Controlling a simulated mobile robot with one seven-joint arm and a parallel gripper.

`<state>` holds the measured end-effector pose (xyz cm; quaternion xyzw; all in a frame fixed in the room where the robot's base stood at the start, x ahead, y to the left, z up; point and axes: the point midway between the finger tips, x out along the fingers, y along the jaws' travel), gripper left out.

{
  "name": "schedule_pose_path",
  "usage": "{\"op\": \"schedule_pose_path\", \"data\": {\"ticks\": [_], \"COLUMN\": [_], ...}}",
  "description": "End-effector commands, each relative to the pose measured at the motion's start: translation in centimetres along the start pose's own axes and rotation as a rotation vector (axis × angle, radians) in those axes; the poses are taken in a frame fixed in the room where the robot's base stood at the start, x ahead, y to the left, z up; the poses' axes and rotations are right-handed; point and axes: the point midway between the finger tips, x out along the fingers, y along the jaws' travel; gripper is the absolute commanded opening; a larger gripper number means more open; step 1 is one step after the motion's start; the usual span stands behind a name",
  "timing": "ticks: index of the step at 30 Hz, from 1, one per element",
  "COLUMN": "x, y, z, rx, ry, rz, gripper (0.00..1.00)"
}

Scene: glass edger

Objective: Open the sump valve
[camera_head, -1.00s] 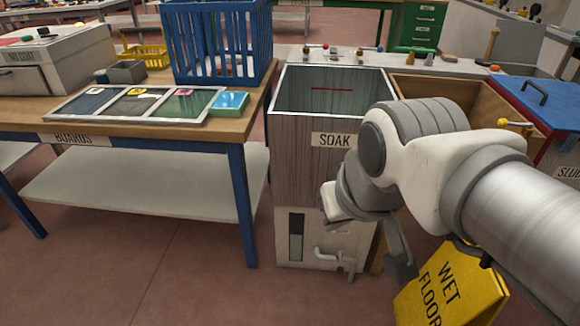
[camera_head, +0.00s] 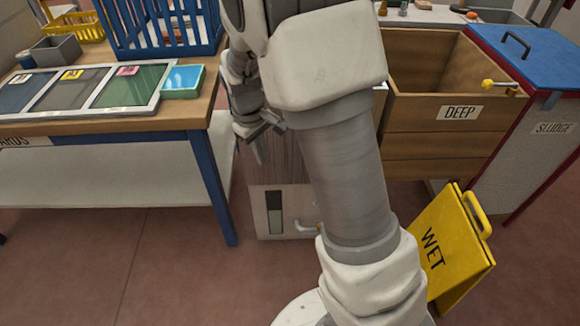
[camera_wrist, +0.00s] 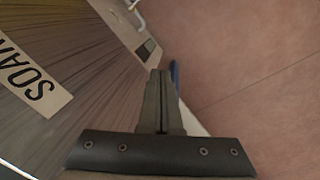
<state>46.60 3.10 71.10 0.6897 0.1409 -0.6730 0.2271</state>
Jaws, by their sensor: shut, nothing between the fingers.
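The soak tank (camera_head: 275,172) stands behind my arm, with a pale lower panel. On that panel are a level window (camera_head: 274,212) and a small white pipe or lever (camera_head: 306,228), partly covered by my arm. It also shows as a pale bent piece (camera_wrist: 138,14) at the top of the wrist view. No part is labelled as the sump valve. My gripper (camera_head: 260,152) is shut and empty, above and left of the pipe, pointing down. In the wrist view its fingertips (camera_wrist: 160,74) are together and apart from the pipe, near the window (camera_wrist: 147,48).
A blue-legged table (camera_head: 120,126) with boards and a blue basket stands at the left. A deep tank (camera_head: 440,142) with a yellow-knobbed fitting (camera_head: 498,86) and a blue-lidded sludge bin (camera_head: 525,65) are at the right. A yellow wet-floor sign (camera_head: 448,255) stands near my arm.

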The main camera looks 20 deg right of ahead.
Motion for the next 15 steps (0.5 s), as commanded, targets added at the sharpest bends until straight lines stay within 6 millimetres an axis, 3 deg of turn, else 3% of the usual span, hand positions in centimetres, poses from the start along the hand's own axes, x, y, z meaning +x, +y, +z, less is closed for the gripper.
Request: {"op": "schedule_pose_path", "data": {"ticks": [7, 15], "x": [9.1, 19.3], "y": [-0.4, -1.1], "z": [-2.4, -2.6], "rx": [-0.181, -0.405], "ry": [-0.135, -0.279], "rz": [0.047, 0.108], "gripper": [0.00, 0.00]}}
